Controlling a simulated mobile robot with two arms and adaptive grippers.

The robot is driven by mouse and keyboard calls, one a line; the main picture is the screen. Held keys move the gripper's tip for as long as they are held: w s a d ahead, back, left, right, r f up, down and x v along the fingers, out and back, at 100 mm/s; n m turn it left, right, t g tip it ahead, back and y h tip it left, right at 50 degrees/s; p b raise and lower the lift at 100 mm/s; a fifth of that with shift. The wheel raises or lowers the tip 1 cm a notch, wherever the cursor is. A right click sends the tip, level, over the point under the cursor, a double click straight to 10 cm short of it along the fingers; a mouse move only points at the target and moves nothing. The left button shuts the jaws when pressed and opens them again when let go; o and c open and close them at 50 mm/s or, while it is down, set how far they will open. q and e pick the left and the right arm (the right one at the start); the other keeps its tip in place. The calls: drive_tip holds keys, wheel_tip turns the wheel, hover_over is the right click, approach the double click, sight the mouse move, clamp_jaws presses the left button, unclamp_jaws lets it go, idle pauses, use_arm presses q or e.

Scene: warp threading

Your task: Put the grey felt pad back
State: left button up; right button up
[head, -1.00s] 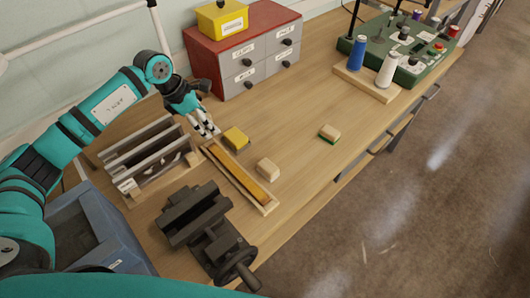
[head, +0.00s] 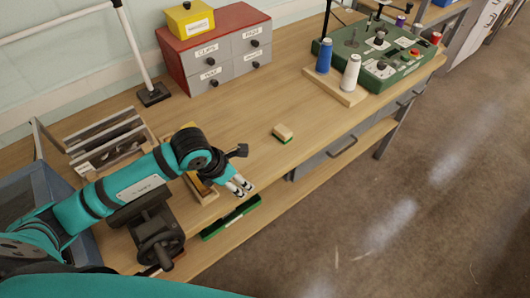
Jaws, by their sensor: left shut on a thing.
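My left gripper (head: 240,187) is over the front edge of the bench, its pale fingertips close together and pointing down to the right. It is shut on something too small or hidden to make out. I cannot pick out the grey felt pad. A cream block with a green underside (head: 283,132) lies on the bench, up and right of the gripper, apart from it. The long wooden tray (head: 204,194) is mostly hidden behind my left arm and gripper. My right gripper is not in view.
A dark vise (head: 158,235) stands at the front left, beside a slotted rack (head: 105,140). A drawer cabinet (head: 195,62) stands behind. Blue (head: 323,55) and white (head: 350,72) spools stand far right. A green bin (head: 231,217) sits below the bench edge.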

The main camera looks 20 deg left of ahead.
use_arm(q)
drive_tip(key=w, duration=0.2)
drive_tip(key=w+b, duration=0.1)
drive_tip(key=w, duration=0.4)
drive_tip(key=shift+f, duration=0.4)
drive_tip(key=b, duration=0.3)
approach(259, 152)
drive_tip(key=shift+w+d+f, duration=0.15)
drive_tip(key=shift+d+f, duration=0.2)
drive_tip(key=shift+f, duration=0.2)
drive_tip(key=shift+w+d+f, duration=0.2)
drive_tip(key=shift+d+f, duration=0.2)
drive_tip(key=shift+f, duration=0.15)
drive_tip(key=shift+w, duration=0.5)
drive_tip(key=shift+w+f+b, duration=0.15)
drive_tip(key=shift+w+b, duration=0.15)
drive_tip(key=shift+b, duration=0.05)
wheel_tip(259, 152, down, 3)
drive_tip(key=shift+s+f+b, duration=0.1)
drive_tip(key=shift+f+b, duration=0.1)
drive_tip(key=shift+b, duration=0.75)
drive_tip(key=shift+r, duration=0.15)
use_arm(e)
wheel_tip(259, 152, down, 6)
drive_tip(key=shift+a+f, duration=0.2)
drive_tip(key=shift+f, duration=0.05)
